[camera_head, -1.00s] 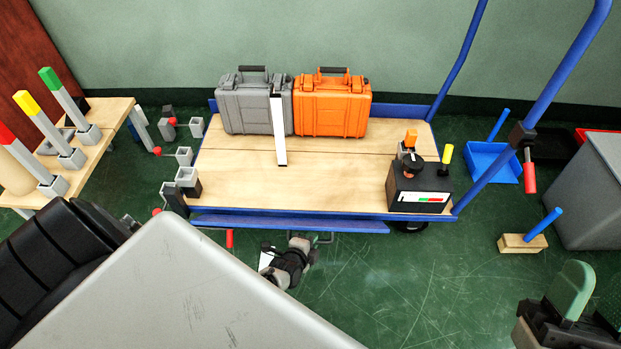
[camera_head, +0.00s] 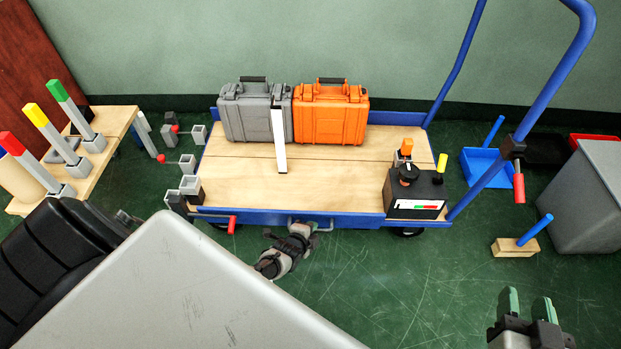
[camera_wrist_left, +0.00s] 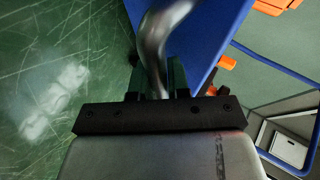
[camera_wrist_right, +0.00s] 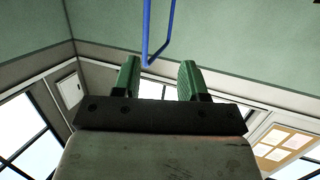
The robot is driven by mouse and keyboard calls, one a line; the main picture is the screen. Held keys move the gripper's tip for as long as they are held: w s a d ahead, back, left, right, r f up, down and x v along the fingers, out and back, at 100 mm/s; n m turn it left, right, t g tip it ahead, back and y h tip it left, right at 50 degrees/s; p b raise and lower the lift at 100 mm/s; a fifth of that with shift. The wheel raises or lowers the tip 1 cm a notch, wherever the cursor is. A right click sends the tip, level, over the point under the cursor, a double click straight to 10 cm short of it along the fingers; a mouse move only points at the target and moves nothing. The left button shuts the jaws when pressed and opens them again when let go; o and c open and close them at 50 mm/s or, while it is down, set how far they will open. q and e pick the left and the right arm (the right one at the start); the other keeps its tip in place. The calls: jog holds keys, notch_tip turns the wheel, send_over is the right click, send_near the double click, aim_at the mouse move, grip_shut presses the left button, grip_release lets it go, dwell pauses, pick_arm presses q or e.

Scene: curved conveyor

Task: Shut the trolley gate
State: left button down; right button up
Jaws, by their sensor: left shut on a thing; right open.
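The trolley (camera_head: 240,165) has a wooden deck and a blue frame. Its blue gate (camera_head: 265,217) runs along the near long side, close against the deck edge; whether it is fully closed I cannot tell. A metal handle (camera_head: 327,229) sticks out from the gate. My left gripper (camera_head: 304,230) is shut on this handle; the left wrist view shows the bent bar (camera_wrist_left: 156,50) between the fingers, beside the blue panel (camera_wrist_left: 205,40). A red-gripped lever (camera_head: 232,225) is at the gate's left end. My right gripper (camera_head: 526,302) is open and empty, away from the trolley at lower right.
A grey case (camera_head: 246,115) and an orange case (camera_head: 331,114) stand at the deck's back. A black box (camera_head: 412,190) sits at its right front corner. A wooden block with a blue peg (camera_head: 517,246) and a grey bin (camera_head: 590,200) are on the right. Floor before the trolley is clear.

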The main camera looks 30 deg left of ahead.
pick_arm(q)
jog(key=shift+w+a+r, duration=0.45)
jog(key=shift+w+r, duration=0.15)
jog(key=shift+w, duration=0.2)
pick_arm(e)
jog(key=shift+s+d+f+g, duration=0.15)
jog(key=shift+s+f+g, duration=0.05)
jog(key=shift+f+g, duration=0.2)
pick_arm(q)
jog(key=shift+w+r, duration=0.1)
pick_arm(e)
jog(key=shift+h, duration=0.3)
pick_arm(q)
jog(key=c, duration=1.1)
grip_release()
